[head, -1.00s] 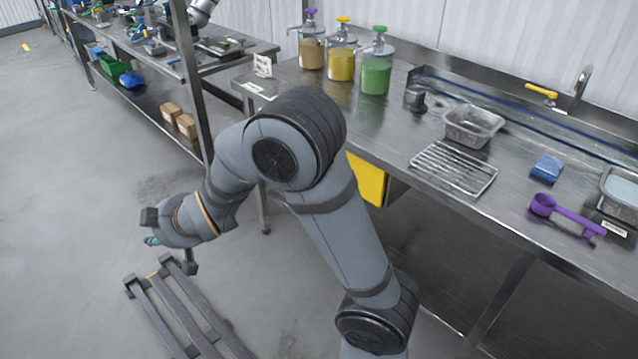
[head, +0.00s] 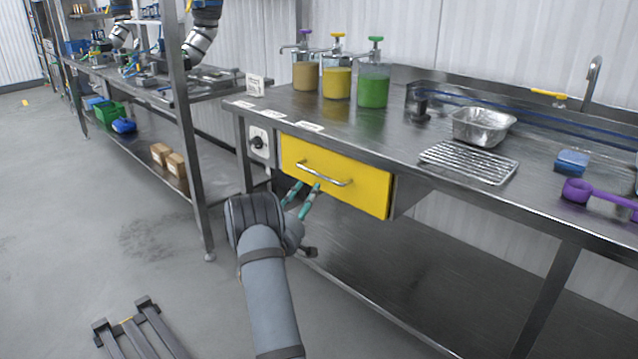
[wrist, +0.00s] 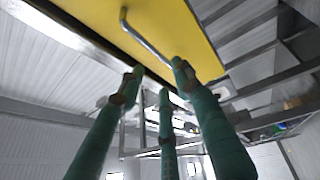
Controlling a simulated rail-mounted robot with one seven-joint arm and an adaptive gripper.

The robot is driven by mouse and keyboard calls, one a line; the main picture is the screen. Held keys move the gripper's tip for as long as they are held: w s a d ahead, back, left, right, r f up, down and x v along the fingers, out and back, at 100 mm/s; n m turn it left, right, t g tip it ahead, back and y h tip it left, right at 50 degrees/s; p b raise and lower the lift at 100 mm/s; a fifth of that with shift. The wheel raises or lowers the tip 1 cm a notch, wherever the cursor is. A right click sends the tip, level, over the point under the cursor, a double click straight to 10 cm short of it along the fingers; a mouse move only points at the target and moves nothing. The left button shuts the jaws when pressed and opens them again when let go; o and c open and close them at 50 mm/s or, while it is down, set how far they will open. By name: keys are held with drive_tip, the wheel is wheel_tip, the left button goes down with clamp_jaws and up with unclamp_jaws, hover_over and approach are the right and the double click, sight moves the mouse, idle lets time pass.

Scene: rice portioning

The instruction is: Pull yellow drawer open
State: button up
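The yellow drawer (head: 360,190) sits under the steel counter's front edge in the head view, and its front looks pushed in. A curved silver handle (head: 325,174) runs across its front. My gripper (head: 303,192) is just below and in front of the handle, teal fingers pointing up at it. The wrist view shows the yellow drawer (wrist: 185,25) and the handle (wrist: 147,42) above and beyond the fingertips. My gripper (wrist: 158,82) has its fingers spread, with nothing between them. I cannot tell whether any finger touches the handle.
A switch box (head: 259,142) sits left of the drawer. The steel counter (head: 380,135) carries several pump dispensers, a wire rack (head: 468,162) and a metal tray (head: 481,126). A shelf post (head: 186,130) stands at left.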

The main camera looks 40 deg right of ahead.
sight(319, 175)
drive_tip(key=x, duration=0.9)
drive_tip(key=shift+w+d+p, duration=0.15)
drive_tip(key=shift+d+p, duration=0.15)
drive_tip(key=c, duration=0.3)
clamp_jaws()
